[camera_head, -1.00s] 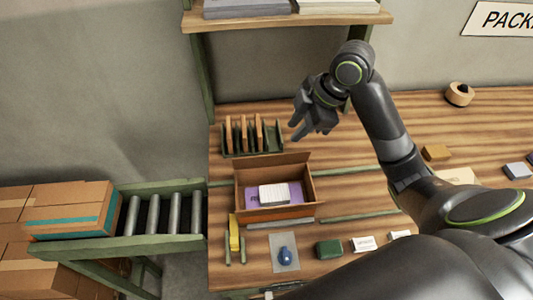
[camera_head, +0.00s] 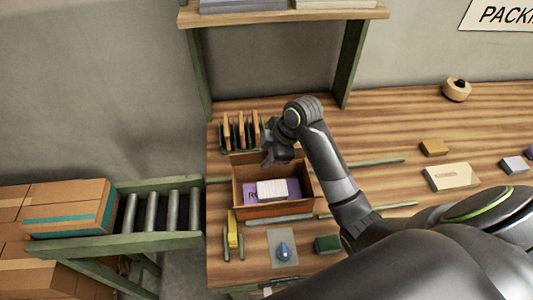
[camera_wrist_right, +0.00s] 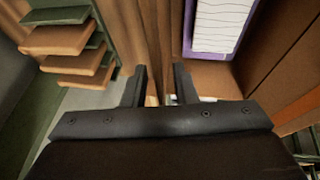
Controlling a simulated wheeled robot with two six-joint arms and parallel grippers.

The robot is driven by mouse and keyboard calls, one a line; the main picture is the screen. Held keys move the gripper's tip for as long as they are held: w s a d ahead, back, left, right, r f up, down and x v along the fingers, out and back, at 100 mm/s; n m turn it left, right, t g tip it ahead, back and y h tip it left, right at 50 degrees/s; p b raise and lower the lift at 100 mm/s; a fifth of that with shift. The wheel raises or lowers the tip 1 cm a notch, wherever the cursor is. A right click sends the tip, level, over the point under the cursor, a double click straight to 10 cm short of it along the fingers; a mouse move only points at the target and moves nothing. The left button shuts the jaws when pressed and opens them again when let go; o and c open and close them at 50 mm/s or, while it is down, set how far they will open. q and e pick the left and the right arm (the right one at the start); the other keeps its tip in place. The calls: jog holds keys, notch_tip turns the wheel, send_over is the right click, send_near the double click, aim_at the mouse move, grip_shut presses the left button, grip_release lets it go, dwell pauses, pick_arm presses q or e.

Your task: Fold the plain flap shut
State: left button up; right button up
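An open brown cardboard box (camera_head: 272,211) sits on the wooden bench. My right gripper (camera_head: 272,160) is over the box's back edge; my arm hides the back right part. In the right wrist view its two fingers (camera_wrist_right: 161,75) are apart, with a brown cardboard edge (camera_wrist_right: 154,50) beyond the gap. My left gripper is not in view.
A rack with upright brown boards (camera_head: 240,130) stands just behind the box. A yellow tool (camera_head: 233,230), a blue item (camera_head: 284,249) and a green block (camera_head: 326,244) lie in front. A roller conveyor (camera_head: 151,212) is at left.

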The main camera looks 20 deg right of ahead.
grip_shut()
jog(key=shift+s+f+t, duration=0.1)
jog(key=shift+t, duration=0.2)
jog(key=t+b, duration=0.1)
jog(key=s+n+t+b, duration=0.1)
jog(key=t+b, duration=0.1)
jog(key=f+t+h+b, duration=0.1)
jog(key=t+b, duration=0.1)
jog(key=shift+s+a, duration=0.3)
jog(key=shift+s, duration=0.05)
jog(key=shift+s+n+t+b, duration=0.1)
jog(key=shift+n+t+b, duration=0.2)
jog(key=shift+t+b, duration=0.2)
